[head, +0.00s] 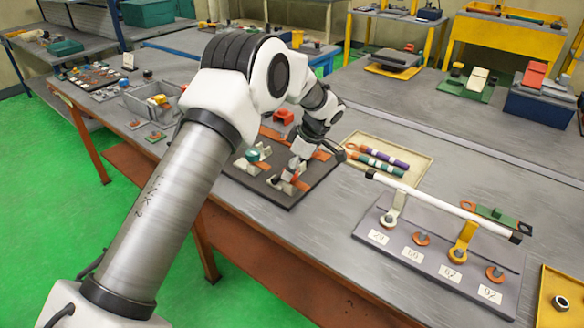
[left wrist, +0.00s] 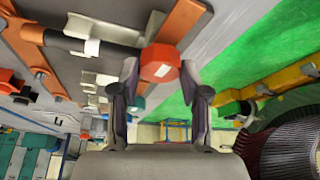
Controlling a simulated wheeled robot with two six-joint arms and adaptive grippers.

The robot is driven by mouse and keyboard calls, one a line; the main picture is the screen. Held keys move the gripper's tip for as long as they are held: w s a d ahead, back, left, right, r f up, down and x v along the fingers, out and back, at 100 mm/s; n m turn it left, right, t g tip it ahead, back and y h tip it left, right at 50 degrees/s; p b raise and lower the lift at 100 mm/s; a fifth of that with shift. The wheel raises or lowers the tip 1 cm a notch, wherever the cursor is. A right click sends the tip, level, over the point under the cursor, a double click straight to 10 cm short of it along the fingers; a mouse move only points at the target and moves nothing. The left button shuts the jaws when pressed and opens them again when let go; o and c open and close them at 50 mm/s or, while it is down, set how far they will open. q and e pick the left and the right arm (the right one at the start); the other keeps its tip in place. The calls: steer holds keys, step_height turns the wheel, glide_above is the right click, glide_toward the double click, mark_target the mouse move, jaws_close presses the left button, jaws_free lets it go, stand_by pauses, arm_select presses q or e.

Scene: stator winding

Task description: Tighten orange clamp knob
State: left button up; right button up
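The orange clamp knob (left wrist: 160,63) is a faceted orange-red piece with a small white patch on its face, in the upper middle of the left wrist view. My left gripper (left wrist: 160,72) has one finger on each side of it, with the fingertips at its edges. In the head view, my left gripper (head: 290,178) points down at the dark clamp board (head: 285,202), which bears pale brackets and orange strips. The gripper and wrist mostly hide the knob there. A dark bar (left wrist: 105,48) in a pale bracket runs beside the knob. My right gripper is not shown.
A teal knob (head: 254,155) and a red block (head: 284,117) stand on or by the board. To the right, a tray (head: 416,176) holds striped rods, and a numbered grey rack (head: 430,262) carries a white bar (head: 440,205). The table's front edge is close to the board.

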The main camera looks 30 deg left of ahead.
arm_select(q)
steer(key=shift+f, duration=0.1)
steer(key=shift+c, duration=1.3)
